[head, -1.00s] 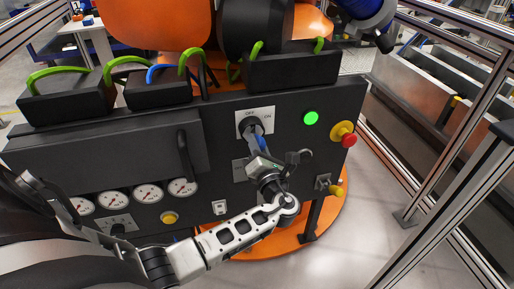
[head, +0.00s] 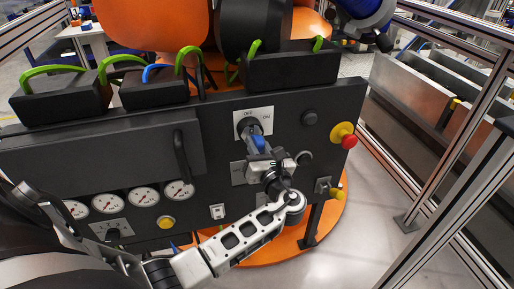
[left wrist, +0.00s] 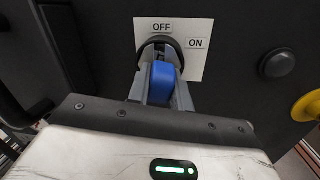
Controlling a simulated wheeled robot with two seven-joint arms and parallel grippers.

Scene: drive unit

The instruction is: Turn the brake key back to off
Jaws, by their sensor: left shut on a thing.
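The brake key is blue; its handle shows in the head view (head: 259,143) and the left wrist view (left wrist: 162,82). It sits in a round dark switch on a white plate (head: 267,114) marked OFF at the top and ON at the right. My left gripper (head: 251,132) is shut on the key, with one finger on each side. In the left wrist view the gripper (left wrist: 160,60) and key line up roughly under the OFF mark. The fingers hide part of the switch. The round lamp (head: 309,118) right of the plate is dark. My right gripper is not in view.
A red emergency button on a yellow base (head: 346,137) is at the panel's right. Gauges (head: 144,197) and a black handle (head: 181,158) are at left. A metal fence post (head: 440,150) stands at right.

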